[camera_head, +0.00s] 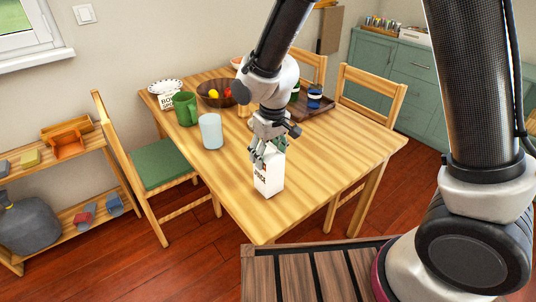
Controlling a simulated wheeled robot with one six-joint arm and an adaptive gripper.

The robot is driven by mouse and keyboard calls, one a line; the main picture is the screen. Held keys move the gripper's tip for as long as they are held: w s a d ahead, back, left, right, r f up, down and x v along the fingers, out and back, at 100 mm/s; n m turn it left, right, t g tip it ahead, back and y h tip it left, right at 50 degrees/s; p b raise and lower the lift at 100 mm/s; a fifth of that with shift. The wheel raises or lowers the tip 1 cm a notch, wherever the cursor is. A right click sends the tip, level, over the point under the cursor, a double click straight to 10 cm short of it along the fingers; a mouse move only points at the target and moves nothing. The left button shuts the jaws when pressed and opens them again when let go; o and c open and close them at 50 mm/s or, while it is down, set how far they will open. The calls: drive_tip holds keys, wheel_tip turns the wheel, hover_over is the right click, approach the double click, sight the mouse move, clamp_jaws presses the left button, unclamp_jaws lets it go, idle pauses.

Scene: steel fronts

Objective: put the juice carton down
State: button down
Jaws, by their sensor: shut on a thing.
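The juice carton (268,182) is a white box with dark lettering, upright at the near part of the wooden table (330,160). My gripper (268,152) comes down from above and is shut on the top of the carton. The fingers hide part of the carton's top. The carton's base looks at or very close to the tabletop; I cannot tell whether it touches.
A pale blue cup (210,131) and a green mug (184,109) stand left of the carton. The tabletop right of the carton is clear.

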drive_tip(key=shift+f, duration=0.35)
drive_tip(key=shift+c, duration=2)
unclamp_jaws()
drive_tip(key=r, duration=0.4)
drive_tip(key=s+r, duration=0.1)
drive_tip(key=r, duration=0.7)
drive_tip(key=shift+s+d+r, duration=0.15)
drive_tip(key=shift+d, duration=0.25)
